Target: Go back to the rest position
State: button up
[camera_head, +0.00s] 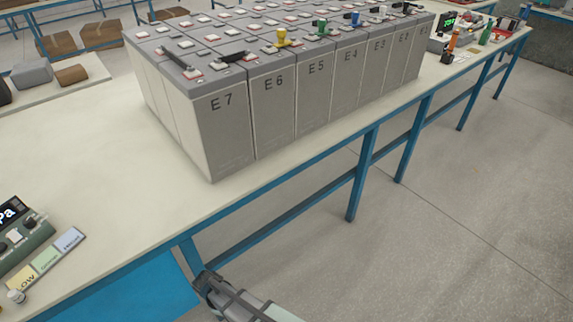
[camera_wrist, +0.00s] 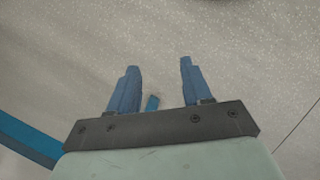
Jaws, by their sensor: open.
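My gripper (camera_wrist: 160,68) shows in the wrist view with its two blue fingers apart and nothing between them. Grey floor lies beyond the fingertips. In the head view my gripper (camera_head: 207,282) is at the bottom, left of centre, in front of the table's near edge and apart from the batteries. Its fingers are hard to make out there. The block of grey batteries (camera_head: 232,130) stands upright on the table in rows, with labels such as E7, E6 and E5 on the near side.
The pale table (camera_head: 120,190) has blue legs (camera_head: 363,175) close to my gripper. A gauge box (camera_head: 25,235) and label cards (camera_head: 47,258) sit at the table's left end. Coloured bottles (camera_head: 486,33) stand at the far right end. The floor (camera_head: 460,220) to the right is clear.

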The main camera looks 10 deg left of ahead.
jog(key=d+f+m+g+y, duration=0.15)
jog(key=d+m, duration=0.25)
jog(key=d, duration=0.7)
jog(key=d+f+m+g+h, duration=0.1)
jog(key=d+m+g, duration=0.15)
jog(key=d, duration=0.85)
jog(key=s+d+m+g+y, duration=0.1)
jog(key=s+d+m+y, duration=0.1)
jog(key=s+d+m, duration=0.3)
jog(key=s+d+m+y, duration=0.2)
jog(key=s+d+m, duration=0.3)
jog(key=d, duration=0.6)
jog(key=shift+s+d+r+g, duration=0.25)
jog(key=shift+s+d+g, duration=0.15)
jog(key=shift+s, duration=0.3)
